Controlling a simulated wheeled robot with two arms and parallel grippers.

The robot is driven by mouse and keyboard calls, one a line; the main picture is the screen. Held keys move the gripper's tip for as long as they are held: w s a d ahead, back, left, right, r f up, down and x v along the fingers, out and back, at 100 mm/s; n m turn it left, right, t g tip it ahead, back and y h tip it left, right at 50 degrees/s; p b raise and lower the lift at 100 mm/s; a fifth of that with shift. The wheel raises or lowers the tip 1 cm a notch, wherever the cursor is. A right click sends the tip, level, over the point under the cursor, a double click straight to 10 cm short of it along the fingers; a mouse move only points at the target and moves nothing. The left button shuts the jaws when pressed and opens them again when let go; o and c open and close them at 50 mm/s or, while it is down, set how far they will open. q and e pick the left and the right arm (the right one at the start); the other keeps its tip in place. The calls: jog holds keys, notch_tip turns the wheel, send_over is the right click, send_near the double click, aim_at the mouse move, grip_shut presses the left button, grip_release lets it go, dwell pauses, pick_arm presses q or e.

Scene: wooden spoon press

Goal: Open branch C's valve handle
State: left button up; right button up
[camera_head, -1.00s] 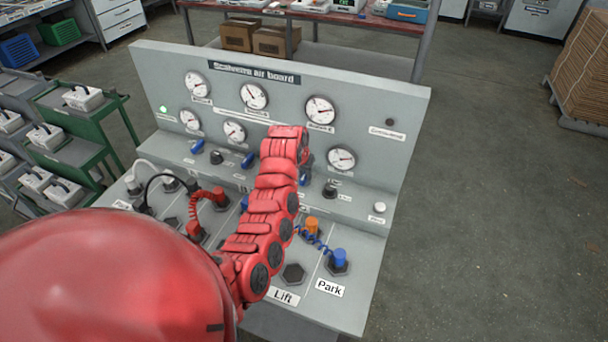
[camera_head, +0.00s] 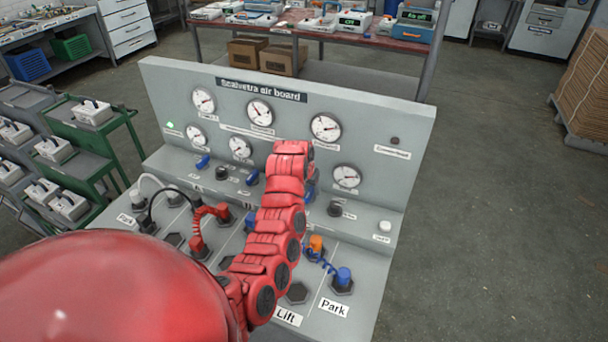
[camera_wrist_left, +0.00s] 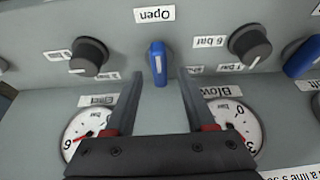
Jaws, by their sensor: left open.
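A blue valve handle (camera_wrist_left: 158,62) stands out from the grey air board below an "Open" label in the left wrist view. Its branch letter is not readable. My left gripper (camera_wrist_left: 160,74) is open, with one finger on each side of the handle's lower part in the picture; contact cannot be told. In the head view my red left arm (camera_head: 283,205) reaches over the board and hides most of this gripper. A bit of blue (camera_head: 312,188) shows beside the arm. Other blue handles (camera_head: 202,162) and (camera_head: 252,177) sit to the left. My right gripper is out of view.
Black knobs (camera_wrist_left: 89,56) and (camera_wrist_left: 250,45) flank the handle. Gauges (camera_head: 326,127) line the upright panel (camera_head: 380,110). Hoses, including a red one (camera_head: 205,212) and a blue one (camera_head: 326,262), join fittings on the lower deck. Floor right of the board is clear.

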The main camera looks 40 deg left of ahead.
pick_arm(q)
jog(key=p+v, duration=0.3)
jog(key=v, duration=1.3)
jog(key=shift+p, duration=0.35)
jog(key=shift+s, duration=0.1)
